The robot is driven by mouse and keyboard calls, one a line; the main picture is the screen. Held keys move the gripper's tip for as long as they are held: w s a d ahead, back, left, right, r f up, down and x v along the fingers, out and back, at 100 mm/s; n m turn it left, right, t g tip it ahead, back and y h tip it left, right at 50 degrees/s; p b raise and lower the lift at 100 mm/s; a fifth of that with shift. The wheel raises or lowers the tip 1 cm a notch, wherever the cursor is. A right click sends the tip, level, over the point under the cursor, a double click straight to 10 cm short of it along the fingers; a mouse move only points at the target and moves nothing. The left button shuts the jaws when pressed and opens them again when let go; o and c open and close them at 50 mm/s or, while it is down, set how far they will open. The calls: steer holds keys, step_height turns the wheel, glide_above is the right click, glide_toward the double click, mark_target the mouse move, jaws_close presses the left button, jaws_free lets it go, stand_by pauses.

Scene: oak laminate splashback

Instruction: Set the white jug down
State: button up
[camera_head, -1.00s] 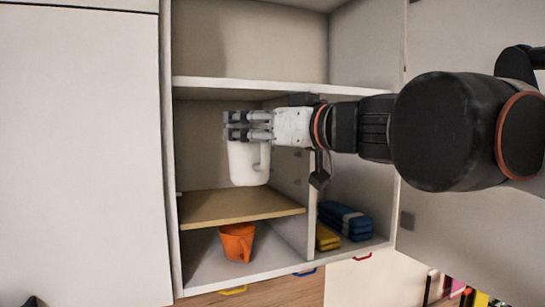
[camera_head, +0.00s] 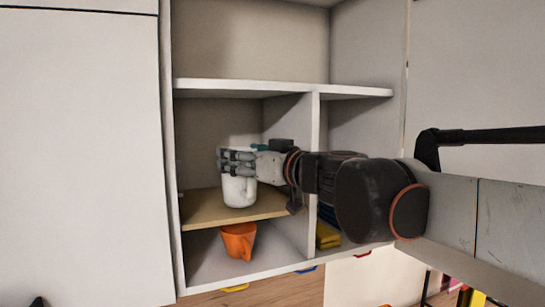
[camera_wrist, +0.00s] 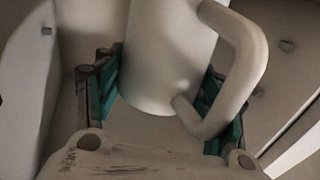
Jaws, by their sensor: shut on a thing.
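The white jug (camera_head: 239,190) is upright at the wooden shelf board (camera_head: 190,216) inside the cabinet, its base at the board's surface; whether it touches the board I cannot tell for sure. My gripper (camera_head: 236,161) is shut around the jug's upper part, coming in from the right. In the wrist view the jug (camera_wrist: 165,60) fills the middle, its handle toward the right, between the green-padded fingers (camera_wrist: 165,90). The fingers hide part of the jug's upper body in the head view.
An orange jug (camera_head: 238,240) stands in the compartment below the board. A yellow item (camera_head: 328,236) lies right of the upright divider (camera_head: 314,130). A white shelf (camera_head: 250,88) runs above my gripper. The board's left part is clear.

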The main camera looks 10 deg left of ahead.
steer(key=shift+f, duration=0.25)
steer(key=o, duration=1.8)
steer(key=shift+r, duration=0.25)
steer(key=shift+s+d+f, duration=0.15)
steer(key=shift+d, duration=0.15)
steer(key=b+v, duration=0.2)
steer(key=v, duration=0.9)
steer(key=s+d+f+m+g+h, duration=0.1)
steer(key=s+d+f+m+h, duration=0.2)
steer(key=f, duration=0.5)
steer(key=s+d+f+g+h, duration=0.1)
steer(key=s+d+f+h, duration=0.15)
steer(key=d+f, duration=0.35)
steer(key=s+d+f+m+g+h, duration=0.1)
steer(key=s+d+f+m+h, duration=0.15)
steer(key=f, duration=0.65)
steer(key=s+d+f+m+h, duration=0.1)
steer(key=s+d+f+h, duration=0.1)
steer(key=s+d+f, duration=0.1)
steer(key=s+d+f+m+h, duration=0.2)
steer(key=d+f, duration=0.4)
steer(key=d, duration=0.1)
steer(key=s+d+f+m+g+h, duration=0.1)
steer(key=s+d+f+m+h, duration=0.1)
steer(key=d+f, duration=0.3)
steer(key=shift+s+d, duration=0.45)
steer(key=shift+s, duration=0.35)
